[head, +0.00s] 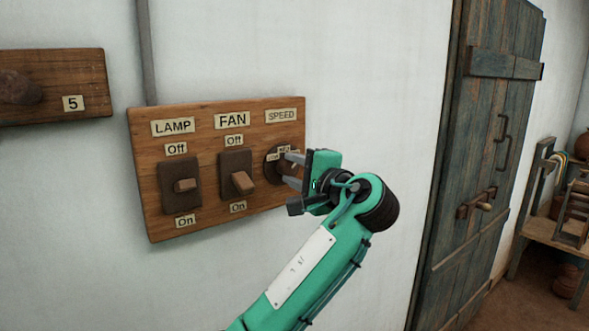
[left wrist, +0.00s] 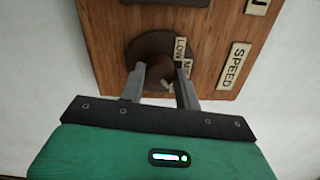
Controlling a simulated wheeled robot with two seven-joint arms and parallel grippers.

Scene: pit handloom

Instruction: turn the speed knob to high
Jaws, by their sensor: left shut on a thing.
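The speed knob (head: 281,160) is a round dark brown dial under the SPEED label (head: 282,116) at the right of a wooden switch board (head: 158,225). My left gripper (head: 290,170) is at the knob, with its grey fingers shut on it from either side. In the left wrist view the knob (left wrist: 160,58) sits between the two fingertips (left wrist: 160,76). A high mark cannot be made out, and the pointer's setting is unclear. My right gripper is out of view.
A lamp switch (head: 185,186) and a fan switch (head: 241,180) sit left of the knob on the same board. Another wooden board (head: 60,65) marked 5 is at far left. A wooden door (head: 480,150) and a bench (head: 545,228) are at right; bare wall lies between.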

